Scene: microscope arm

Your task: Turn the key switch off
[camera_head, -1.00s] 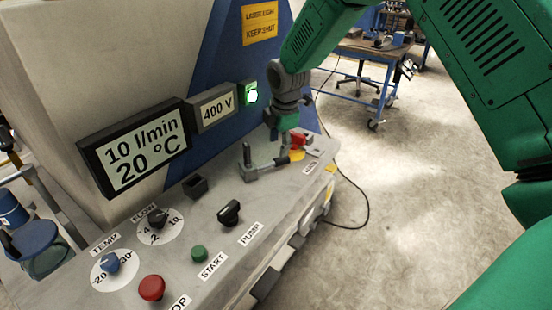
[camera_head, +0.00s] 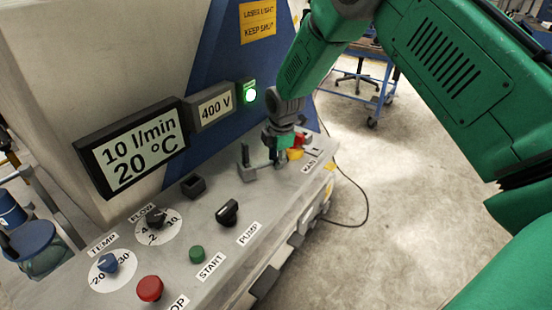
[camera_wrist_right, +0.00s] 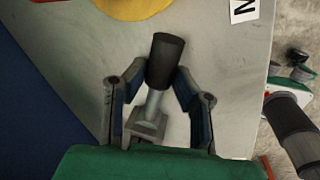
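No control is clearly labelled as the key switch, so I cannot tell which it is. My right gripper (camera_head: 278,158) is low over the far end of the grey panel, by a grey bracket with an upright post (camera_head: 246,157). In the right wrist view the right gripper (camera_wrist_right: 160,78) is open, its fingers on either side of a black-topped grey post (camera_wrist_right: 165,60); contact is unclear. A red switch on a yellow disc (camera_head: 295,153) is just behind the gripper, partly hidden; the yellow disc (camera_wrist_right: 135,5) also shows in the wrist view. My left gripper is not in view.
Nearer on the panel are a black switch (camera_head: 228,212) by the PUMP label, a green START button (camera_head: 197,254), a red button (camera_head: 150,288), and the FLOW (camera_head: 156,217) and TEMP (camera_head: 108,263) knobs. The display (camera_head: 132,152) reads 10 l/min, 20 °C. A green lamp (camera_head: 250,96) is lit.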

